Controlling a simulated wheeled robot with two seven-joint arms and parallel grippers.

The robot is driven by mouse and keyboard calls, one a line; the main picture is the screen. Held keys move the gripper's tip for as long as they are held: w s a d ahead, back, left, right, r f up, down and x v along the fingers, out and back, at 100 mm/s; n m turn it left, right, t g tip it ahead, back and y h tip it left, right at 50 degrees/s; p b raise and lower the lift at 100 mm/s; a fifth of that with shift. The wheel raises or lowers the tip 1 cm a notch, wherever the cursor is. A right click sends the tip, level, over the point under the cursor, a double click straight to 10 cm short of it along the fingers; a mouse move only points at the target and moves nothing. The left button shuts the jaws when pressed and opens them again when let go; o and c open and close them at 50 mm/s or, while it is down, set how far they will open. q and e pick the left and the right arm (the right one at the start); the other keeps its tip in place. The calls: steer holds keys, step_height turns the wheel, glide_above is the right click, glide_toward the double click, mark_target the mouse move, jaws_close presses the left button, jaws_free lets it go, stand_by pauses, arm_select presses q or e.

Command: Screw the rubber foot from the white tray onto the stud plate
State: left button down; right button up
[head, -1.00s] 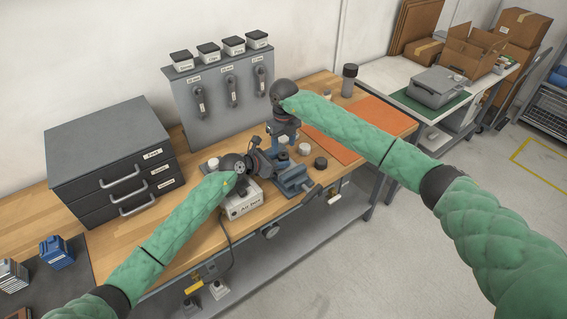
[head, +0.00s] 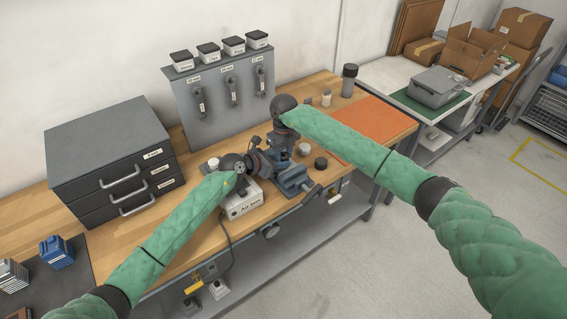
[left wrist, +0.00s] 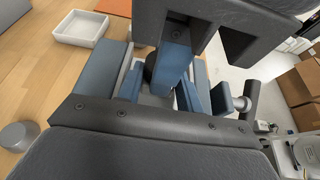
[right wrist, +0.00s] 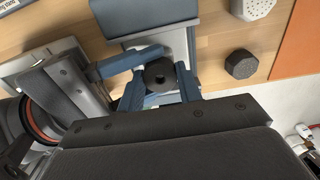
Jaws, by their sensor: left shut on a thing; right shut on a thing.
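My right gripper (right wrist: 160,88) is shut on the black rubber foot (right wrist: 160,74), a round piece with a central hole. It points down over the blue vise (right wrist: 150,18). In the left wrist view the foot (left wrist: 150,70) is a dark shape partly hidden behind my right fingers. My left gripper (left wrist: 158,95) comes in low from the side, shut at a pale plate (left wrist: 153,101), apparently the stud plate, just below the foot. The stud and any contact with the foot are hidden. The white tray (left wrist: 82,29) looks empty. Both grippers meet at the vise in the head view (head: 292,181).
A white knob (head: 304,149) and a black knob (head: 321,163) stand right of the vise. An orange mat (head: 372,128) lies beyond them. A drawer cabinet (head: 110,150) and a grey tool panel (head: 225,95) stand behind. The left bench top is partly clear.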

steer(key=shift+m, duration=1.7)
steer(key=o, duration=1.1)
steer(key=shift+d, duration=0.1)
steer(key=shift+r, duration=0.1)
steer(key=shift+r, duration=2.2)
steer(key=shift+c, duration=0.5)
